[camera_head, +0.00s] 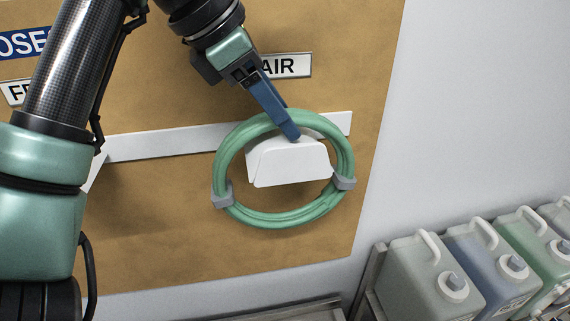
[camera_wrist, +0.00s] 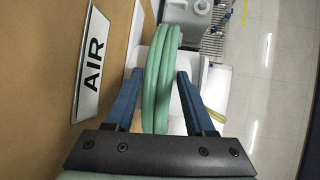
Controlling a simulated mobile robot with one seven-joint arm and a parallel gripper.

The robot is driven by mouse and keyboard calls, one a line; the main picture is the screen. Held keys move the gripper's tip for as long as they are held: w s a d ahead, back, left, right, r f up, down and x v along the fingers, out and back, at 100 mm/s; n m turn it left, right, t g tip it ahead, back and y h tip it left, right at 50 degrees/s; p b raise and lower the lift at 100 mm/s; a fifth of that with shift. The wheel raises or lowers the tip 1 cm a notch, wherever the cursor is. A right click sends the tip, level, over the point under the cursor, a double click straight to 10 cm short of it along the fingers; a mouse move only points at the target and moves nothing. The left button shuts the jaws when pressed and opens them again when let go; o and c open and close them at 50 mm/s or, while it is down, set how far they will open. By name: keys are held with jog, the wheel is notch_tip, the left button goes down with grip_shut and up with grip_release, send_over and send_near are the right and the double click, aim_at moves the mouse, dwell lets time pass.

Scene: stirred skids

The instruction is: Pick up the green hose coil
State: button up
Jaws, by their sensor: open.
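The green hose coil (camera_head: 229,150) hangs around a white holder (camera_head: 290,165) on the brown board, with two grey clips on its sides. In the wrist view the coil (camera_wrist: 162,85) shows edge-on as several stacked loops. My gripper (camera_head: 292,132) reaches down from above to the coil's top. In the wrist view my gripper's blue fingers (camera_wrist: 160,75) stand on either side of the coil's strands, with small gaps visible to both. It is open and holds nothing. The head view shows the fingers overlapping, and one hides part of the coil's top.
The board (camera_head: 180,240) carries a white rail (camera_head: 160,142) and an AIR sign (camera_head: 298,66), which also shows in the wrist view (camera_wrist: 92,62). Several jugs (camera_head: 425,270) stand in a rack at lower right. The white wall right of the board is bare.

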jog(key=shift+f, duration=0.15)
grip_shut()
dwell(1.4)
